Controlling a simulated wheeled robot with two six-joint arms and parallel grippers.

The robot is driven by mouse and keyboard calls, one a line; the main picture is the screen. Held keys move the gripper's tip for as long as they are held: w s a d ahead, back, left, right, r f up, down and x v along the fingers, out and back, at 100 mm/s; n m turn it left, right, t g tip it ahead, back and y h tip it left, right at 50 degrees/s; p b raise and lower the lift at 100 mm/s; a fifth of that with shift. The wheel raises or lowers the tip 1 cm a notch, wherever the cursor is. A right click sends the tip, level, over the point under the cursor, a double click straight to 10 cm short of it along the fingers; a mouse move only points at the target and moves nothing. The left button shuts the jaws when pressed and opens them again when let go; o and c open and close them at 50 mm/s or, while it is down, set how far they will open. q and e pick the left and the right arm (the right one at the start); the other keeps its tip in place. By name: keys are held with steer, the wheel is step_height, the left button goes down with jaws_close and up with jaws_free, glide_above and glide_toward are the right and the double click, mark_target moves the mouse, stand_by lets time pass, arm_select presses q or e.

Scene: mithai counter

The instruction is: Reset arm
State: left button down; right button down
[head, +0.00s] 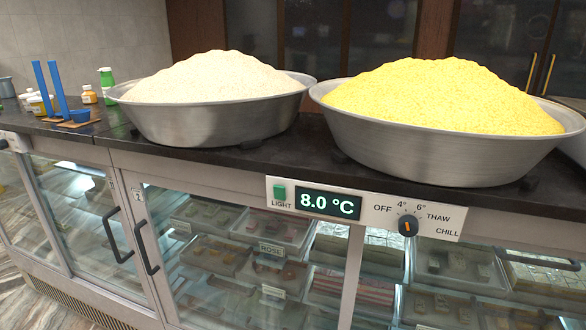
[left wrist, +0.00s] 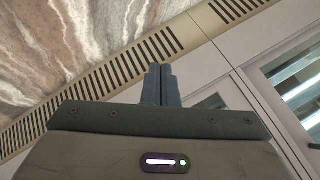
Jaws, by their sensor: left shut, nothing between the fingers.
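My left gripper (left wrist: 160,84) shows in the left wrist view with its two dark fingers pressed together and nothing between them. It points toward the lower front of the counter, near the slatted vent strip (left wrist: 120,70) and the marbled floor (left wrist: 60,45). Neither gripper appears in the head view, and my right gripper is in no view.
A glass-fronted counter (head: 190,177) carries a metal bowl of pale grain (head: 210,78) and a bowl of yellow grain (head: 445,95). Its panel has a display reading 8.0 °C (head: 328,203) and an orange-marked knob (head: 408,227). Black door handles (head: 117,237) stick out. Blue scoops and small bottles stand at left.

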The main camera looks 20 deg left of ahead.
arm_select(q)
steer(key=s+d+f+n+g+h, duration=0.1)
steer(key=s+d+f, duration=0.3)
steer(key=d, duration=0.4)
steer(key=s+d+f+n+g, duration=0.2)
steer(key=s+d+f+g, duration=0.1)
steer(key=s+d, duration=0.4)
steer(key=s+d+f+n+g+h, duration=0.1)
steer(key=s+d+f, duration=0.4)
steer(key=d, duration=0.6)
steer(key=shift+s+d+f+n+g+h, duration=0.15)
steer(key=shift+s+f+n+g+h, duration=0.15)
steer(key=shift+f+g, duration=0.2)
